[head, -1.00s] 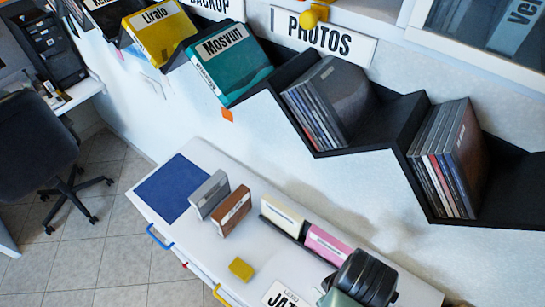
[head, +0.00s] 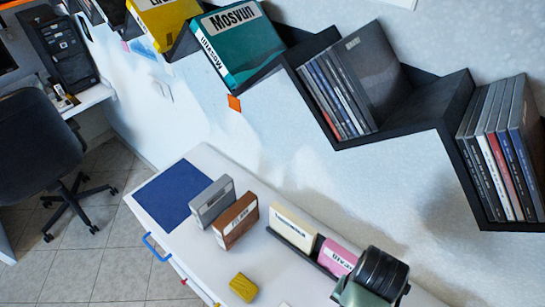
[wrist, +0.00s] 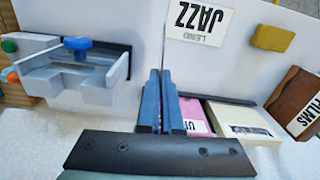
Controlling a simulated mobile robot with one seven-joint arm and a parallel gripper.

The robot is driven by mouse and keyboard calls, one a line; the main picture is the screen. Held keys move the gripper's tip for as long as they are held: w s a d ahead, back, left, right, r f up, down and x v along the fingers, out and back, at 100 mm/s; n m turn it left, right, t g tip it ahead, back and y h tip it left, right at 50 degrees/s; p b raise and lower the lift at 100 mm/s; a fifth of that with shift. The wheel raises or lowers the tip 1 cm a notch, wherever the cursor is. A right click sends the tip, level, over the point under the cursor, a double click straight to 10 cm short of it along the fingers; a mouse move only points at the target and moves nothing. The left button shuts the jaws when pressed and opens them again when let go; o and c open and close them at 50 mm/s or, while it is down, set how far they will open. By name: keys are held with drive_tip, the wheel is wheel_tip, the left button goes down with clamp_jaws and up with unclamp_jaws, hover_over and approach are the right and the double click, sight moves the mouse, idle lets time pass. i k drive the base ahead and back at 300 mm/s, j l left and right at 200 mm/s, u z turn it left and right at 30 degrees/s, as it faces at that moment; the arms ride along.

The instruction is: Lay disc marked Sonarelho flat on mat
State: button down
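The blue mat (head: 178,195) lies flat at the left end of the white counter in the head view, with its visible surface bare. I cannot read Sonarelho on any case. Thin disc cases (head: 335,90) lean in the middle dark shelf notch, and more cases (head: 495,150) lean in the right notch; their spine text is too small. My gripper (wrist: 162,75) shows in the wrist view with its two blue fingers close together and no disc visible between them. In the head view its fingers are hidden; my dark wrist is at the counter's right, beside the pink box (head: 337,256).
A grey box (head: 212,203) and a brown box (head: 236,222) stand right of the mat. A cream box (head: 292,228) and the pink box stand in a dark holder. A yellow block (head: 243,287) lies in front. A JAZZ card (wrist: 199,20) shows in the wrist view.

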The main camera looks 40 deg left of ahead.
sight(171, 203)
drive_tip(key=u, duration=1.1)
drive_tip(key=i+j+u, duration=0.55)
drive_tip(key=k+l, duration=0.05)
drive_tip(key=k, duration=0.05)
